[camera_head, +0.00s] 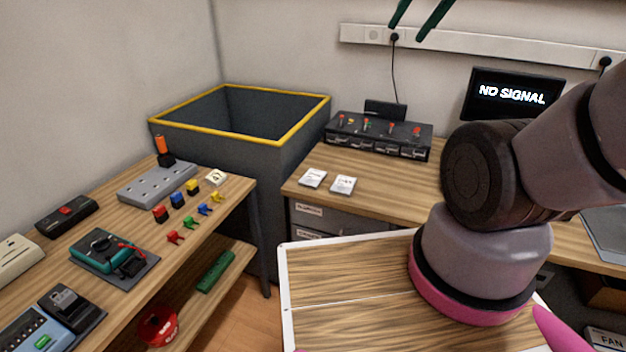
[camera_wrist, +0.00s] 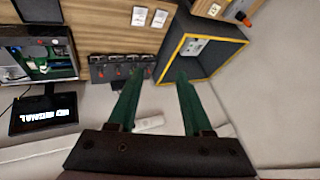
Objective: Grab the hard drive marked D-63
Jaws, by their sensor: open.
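Two small drive-like items with white labels lie flat side by side on the wooden desk, a left one (camera_head: 313,178) and a right one (camera_head: 343,184). Both also show at the top of the wrist view, as one item (camera_wrist: 139,16) and another (camera_wrist: 160,18). Their print is too small to read, so I cannot tell which is D-63. A black dock (camera_head: 378,137) with several bays and red-tipped levers stands behind them; it shows in the wrist view too (camera_wrist: 118,68). My gripper (camera_head: 406,31) is open and empty, raised near the wall above the dock, its green fingers apart.
A deep grey bin with a yellow rim (camera_head: 292,137) stands left of the desk. A side bench (camera_head: 222,199) at left holds a power strip, coloured connectors and tools. A monitor (camera_head: 512,93) reads NO SIGNAL. An open computer case (camera_wrist: 38,58) shows in the wrist view.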

